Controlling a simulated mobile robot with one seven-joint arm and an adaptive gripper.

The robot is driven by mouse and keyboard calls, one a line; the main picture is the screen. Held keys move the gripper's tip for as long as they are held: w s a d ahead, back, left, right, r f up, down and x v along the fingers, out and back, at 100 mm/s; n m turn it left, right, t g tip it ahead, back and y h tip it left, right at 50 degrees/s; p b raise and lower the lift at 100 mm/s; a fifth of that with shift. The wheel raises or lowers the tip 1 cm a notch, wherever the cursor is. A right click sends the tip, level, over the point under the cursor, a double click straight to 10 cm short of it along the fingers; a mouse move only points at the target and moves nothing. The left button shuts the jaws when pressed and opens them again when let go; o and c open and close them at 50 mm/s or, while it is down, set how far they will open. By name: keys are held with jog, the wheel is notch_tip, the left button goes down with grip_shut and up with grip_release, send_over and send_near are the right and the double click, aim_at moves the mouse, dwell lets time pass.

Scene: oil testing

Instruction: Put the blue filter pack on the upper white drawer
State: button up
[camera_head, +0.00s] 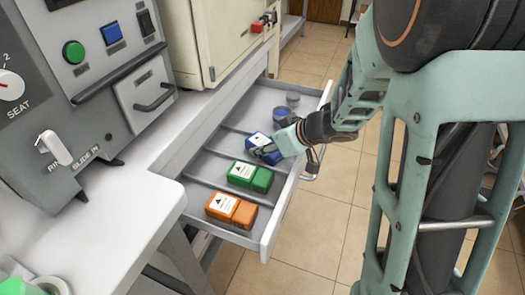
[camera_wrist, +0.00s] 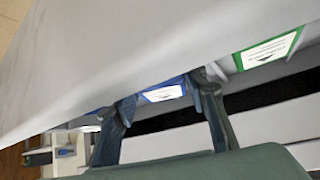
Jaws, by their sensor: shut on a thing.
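The blue filter pack (camera_head: 263,149), with a white label, is in the open upper white drawer (camera_head: 184,172). My gripper (camera_head: 276,150) reaches in over the drawer's front and is shut on the pack. In the wrist view, the pack (camera_wrist: 165,92) shows between the two fingers of my gripper (camera_wrist: 165,100). A pale surface covers the upper part of that view and hides part of the pack. I cannot tell whether the pack touches the drawer floor.
A green pack (camera_head: 250,176) and an orange pack (camera_head: 231,209) lie nearer in the drawer, between dividers. Round blue and grey items (camera_head: 283,115) sit farther back. The white counter (camera_head: 100,225) with a grey machine (camera_head: 85,90) stands left. Tiled floor lies right.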

dwell(0.3)
jog(key=o, duration=1.1)
jog(key=shift+f, duration=0.15)
jog(key=shift+r, duration=0.3)
jog(key=p+v, duration=0.6)
jog(key=v, duration=0.6)
jog(key=shift+f+p, duration=0.15)
jog(key=shift+p, duration=0.15)
